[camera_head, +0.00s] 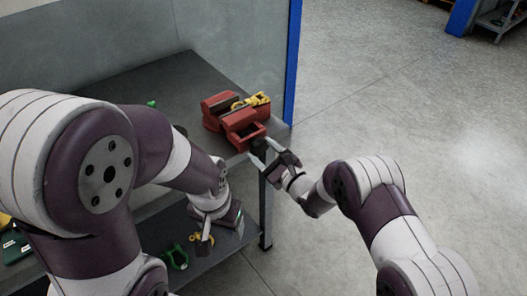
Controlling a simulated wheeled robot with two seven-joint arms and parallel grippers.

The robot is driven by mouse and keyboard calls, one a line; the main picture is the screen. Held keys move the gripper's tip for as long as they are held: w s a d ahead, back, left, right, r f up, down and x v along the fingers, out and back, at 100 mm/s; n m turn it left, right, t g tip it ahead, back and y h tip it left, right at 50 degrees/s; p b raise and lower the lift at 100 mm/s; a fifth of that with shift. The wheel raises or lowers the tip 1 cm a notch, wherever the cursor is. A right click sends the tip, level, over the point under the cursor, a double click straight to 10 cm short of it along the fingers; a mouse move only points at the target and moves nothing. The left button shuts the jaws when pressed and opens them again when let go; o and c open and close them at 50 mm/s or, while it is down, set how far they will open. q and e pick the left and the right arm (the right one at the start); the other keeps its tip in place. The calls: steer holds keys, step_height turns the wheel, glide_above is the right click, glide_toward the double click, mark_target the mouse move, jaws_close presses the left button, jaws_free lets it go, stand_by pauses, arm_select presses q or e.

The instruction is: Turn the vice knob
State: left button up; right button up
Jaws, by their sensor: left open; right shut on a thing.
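A red vice (222,106) stands near the right corner of the dark table's top. Its dark knob (261,146) is at the front, at the table's edge. My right gripper (262,155) reaches in from the right and is shut on the knob; its fingers partly hide it. My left gripper (221,229) hangs open, low in front of the table, over the lower shelf in the picture. It is well below the vice and holds nothing that I can make out.
Yellow shackles (258,99) lie on the vice. A green shackle (176,258) and a yellow piece (196,238) are on the lower shelf (206,262). A small green item (152,103) is on the tabletop (160,82). A blue post (292,60) stands behind.

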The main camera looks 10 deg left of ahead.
steer(key=o, duration=1.1)
steer(key=shift+s+d+f, duration=0.15)
steer(key=shift+f, duration=0.2)
steer(key=shift+c, duration=0.2)
steer(key=shift+r, duration=0.15)
steer(key=shift+d+r, duration=0.1)
steer(key=v, duration=1.2)
steer(key=shift+s+d, duration=0.2)
steer(key=shift+s, duration=0.05)
